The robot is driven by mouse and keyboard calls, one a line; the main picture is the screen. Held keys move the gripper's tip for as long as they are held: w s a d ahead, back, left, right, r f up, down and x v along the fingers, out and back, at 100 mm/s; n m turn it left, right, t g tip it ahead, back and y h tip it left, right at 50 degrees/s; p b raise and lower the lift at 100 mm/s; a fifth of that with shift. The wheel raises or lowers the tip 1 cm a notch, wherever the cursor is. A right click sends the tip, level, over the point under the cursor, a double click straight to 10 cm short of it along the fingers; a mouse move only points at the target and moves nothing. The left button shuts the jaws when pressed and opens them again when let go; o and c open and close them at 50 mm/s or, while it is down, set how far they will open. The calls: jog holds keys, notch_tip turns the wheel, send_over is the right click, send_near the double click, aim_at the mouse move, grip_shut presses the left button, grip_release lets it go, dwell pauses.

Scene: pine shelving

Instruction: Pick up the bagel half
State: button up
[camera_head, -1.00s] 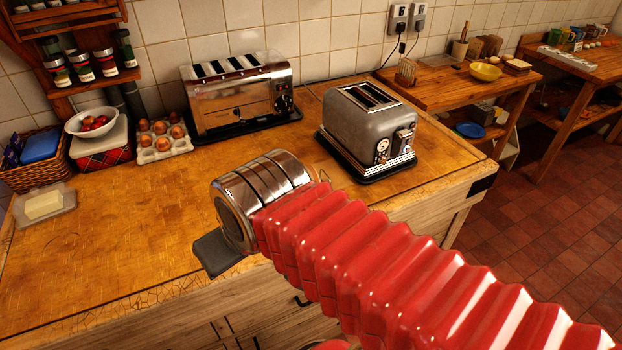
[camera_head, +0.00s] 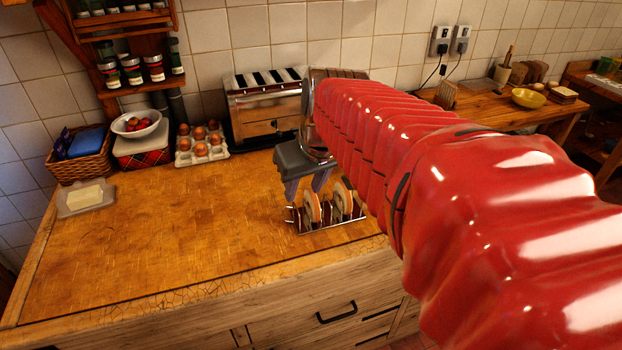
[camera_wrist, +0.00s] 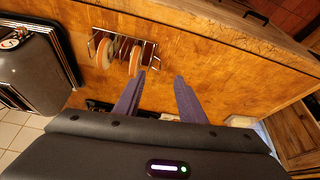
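Two bagel halves, a left one (camera_head: 312,207) and a right one (camera_head: 343,198), stand on edge in a wire rack (camera_head: 335,224) near the front of the wooden counter. In the wrist view they are upright in the rack's left part: one half (camera_wrist: 107,53) and, right of it, the other (camera_wrist: 137,58). My gripper (camera_head: 304,193) is open, its two purple fingers apart with nothing between them. In the wrist view the gap between the fingertips (camera_wrist: 160,77) lies right of and below the bagel halves. My arm hides part of the rack's right side in the head view.
A wide toaster (camera_head: 262,112) stands against the wall behind my gripper. Eggs in a carton (camera_head: 201,143), a bowl (camera_head: 136,124), a basket (camera_head: 80,158) and a butter dish (camera_head: 86,198) are at the left. The counter's middle left is clear. A grey toaster (camera_wrist: 35,78) shows in the wrist view.

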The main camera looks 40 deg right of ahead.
jog(key=w+d+m, duration=0.1)
jog(key=w+d, duration=0.1)
jog(key=d, duration=1.4)
jog(key=shift+f+g, duration=0.25)
jog(key=shift+g, duration=0.05)
jog(key=shift+w+f, duration=0.1)
jog(key=shift+w, duration=0.05)
send_over(347, 193)
jog(key=shift+f, duration=3.9)
jog(key=shift+f, duration=0.1)
jog(key=shift+x, duration=2.5)
jog(key=shift+d, duration=0.15)
jog(key=shift+c, duration=0.2)
grip_shut()
